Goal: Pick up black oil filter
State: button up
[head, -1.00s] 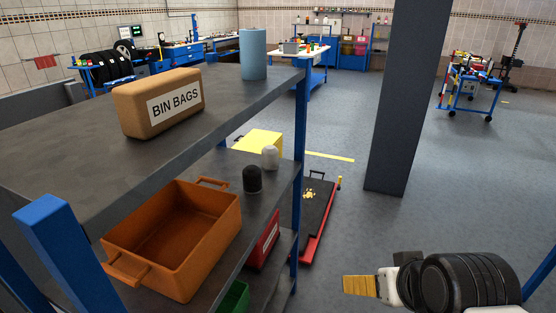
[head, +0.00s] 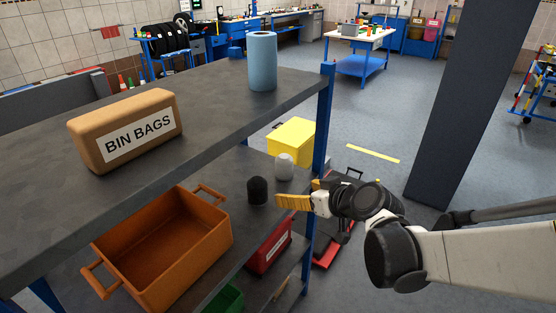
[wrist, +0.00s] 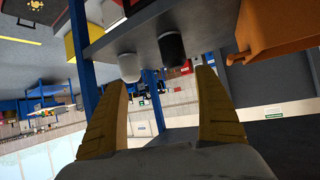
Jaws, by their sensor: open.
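The black oil filter (head: 257,191) stands upright on the middle shelf, between the orange crate and a white filter (head: 284,167). My gripper (head: 280,202) is just to its right in the head view, with yellow fingers pointing left toward the shelf; whether they touch anything is hard to tell there. In the wrist view, the picture is turned over. The gripper (wrist: 162,82) is open and empty there. The black filter (wrist: 172,47) lies ahead near the right finger, and the white filter (wrist: 129,66) is ahead near the left finger.
An orange crate (head: 212,257) sits left of the black filter. A yellow bin (head: 293,140) is behind the white filter. A blue post (head: 322,130) and the upper shelf (head: 215,117) border the space. A red box (head: 269,250) is below.

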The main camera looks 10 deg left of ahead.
jog(key=n+y+p, duration=0.1)
jog(key=n+y, duration=0.1)
send_near(261, 183)
jog(key=a, duration=0.2)
jog(key=x, duration=0.2)
jog(key=b+x, duration=0.1)
jog(key=x, duration=0.3)
jog(key=shift+w+d+f, duration=0.3)
jog(key=shift+d+f, duration=0.05)
jog(key=shift+f, duration=0.05)
jog(key=b+x, duration=0.2)
jog(key=x, duration=0.3)
jog(key=shift+w+f+b, duration=0.1)
jog(key=shift+w+b, duration=0.1)
jog(key=shift+b, duration=0.2)
jog(key=shift+d, duration=0.1)
jog(key=shift+c, duration=0.6)
jog(key=c, duration=1.4)
